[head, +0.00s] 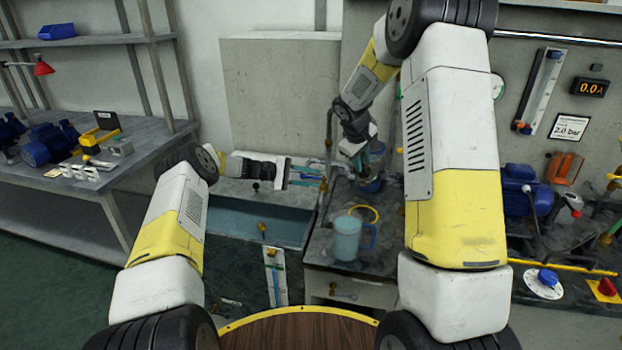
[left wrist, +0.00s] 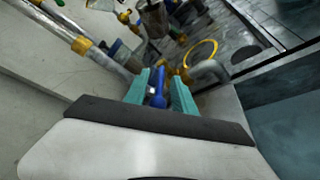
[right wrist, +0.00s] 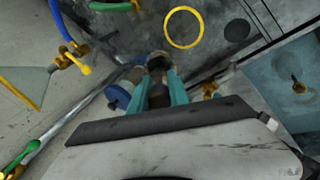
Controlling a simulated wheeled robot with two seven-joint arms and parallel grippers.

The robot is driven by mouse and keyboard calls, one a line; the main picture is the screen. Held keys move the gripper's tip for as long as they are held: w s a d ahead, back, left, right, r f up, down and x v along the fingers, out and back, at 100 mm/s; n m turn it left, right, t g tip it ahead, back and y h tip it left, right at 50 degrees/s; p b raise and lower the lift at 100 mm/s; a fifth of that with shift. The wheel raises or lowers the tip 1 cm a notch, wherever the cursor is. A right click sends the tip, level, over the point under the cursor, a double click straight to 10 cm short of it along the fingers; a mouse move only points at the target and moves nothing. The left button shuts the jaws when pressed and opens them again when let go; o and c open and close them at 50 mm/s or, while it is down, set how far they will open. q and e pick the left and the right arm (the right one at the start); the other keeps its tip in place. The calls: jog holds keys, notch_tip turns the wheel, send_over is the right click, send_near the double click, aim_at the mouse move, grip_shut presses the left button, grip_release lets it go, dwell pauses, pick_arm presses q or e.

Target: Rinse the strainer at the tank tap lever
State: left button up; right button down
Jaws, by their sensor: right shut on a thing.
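My left gripper (head: 306,175) reaches over the back edge of the tank (head: 225,220). In the left wrist view its two teal fingers (left wrist: 160,92) stand apart, with the blue tap lever (left wrist: 158,88) between them and gaps visible. My right gripper (head: 372,158) is beside it, further right, above the grey bench. In the right wrist view the right gripper (right wrist: 162,82) is shut on a dark, brownish piece with a grey round end (right wrist: 157,62), apparently the strainer. The fingers hide part of it, and I cannot make out its mesh.
A pale blue jug (head: 347,240) stands on the bench near its front, beside a yellow ring (head: 372,212). Pipes with brass fittings (left wrist: 82,45) run close to the left gripper. A blue pump (head: 522,190) is at the right. A workbench (head: 150,135) stands at the left.

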pick_arm(q)
grip_shut()
dwell(1.4)
